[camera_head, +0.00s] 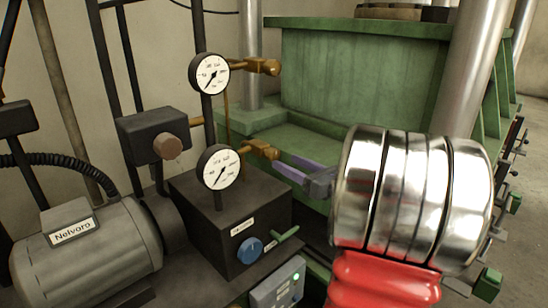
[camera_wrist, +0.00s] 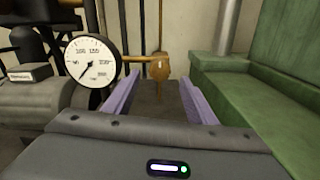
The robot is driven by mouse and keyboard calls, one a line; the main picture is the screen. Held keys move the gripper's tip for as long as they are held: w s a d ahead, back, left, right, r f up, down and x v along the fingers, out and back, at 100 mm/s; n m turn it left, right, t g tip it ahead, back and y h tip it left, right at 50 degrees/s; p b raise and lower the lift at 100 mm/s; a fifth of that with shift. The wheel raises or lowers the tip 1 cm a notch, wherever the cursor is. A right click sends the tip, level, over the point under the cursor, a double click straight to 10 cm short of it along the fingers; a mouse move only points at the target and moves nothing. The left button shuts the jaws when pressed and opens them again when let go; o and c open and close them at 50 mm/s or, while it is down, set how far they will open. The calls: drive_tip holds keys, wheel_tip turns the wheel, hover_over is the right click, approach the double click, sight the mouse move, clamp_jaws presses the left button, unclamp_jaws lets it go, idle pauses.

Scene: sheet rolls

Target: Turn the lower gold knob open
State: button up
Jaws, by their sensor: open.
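The lower gold knob (camera_head: 262,150) sits on a short stem to the right of the lower white gauge (camera_head: 220,167). An upper gold knob (camera_head: 264,67) sits beside the upper gauge (camera_head: 209,73). My gripper (camera_head: 286,165) is just right of the lower knob, its purple fingers pointing at it. In the wrist view, my gripper (camera_wrist: 160,82) is open and empty, and a gold knob (camera_wrist: 160,67) shows between and beyond the fingertips. It appears apart from both fingers. My shiny arm joint hides part of the gripper in the head view.
A dark box with a blue knob (camera_head: 249,250) and a green lever (camera_head: 285,235) stands below the gauges. A grey motor (camera_head: 84,250) is at left. A green press frame (camera_head: 360,85) stands behind and right; its green side also shows in the wrist view (camera_wrist: 270,55).

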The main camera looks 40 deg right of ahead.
sight(276, 157)
drive_tip(key=w, duration=0.6)
drive_tip(key=shift+w+a, duration=0.1)
drive_tip(key=shift+w, duration=0.3)
drive_tip(key=shift+c, duration=0.6)
drive_tip(key=c, duration=0.9)
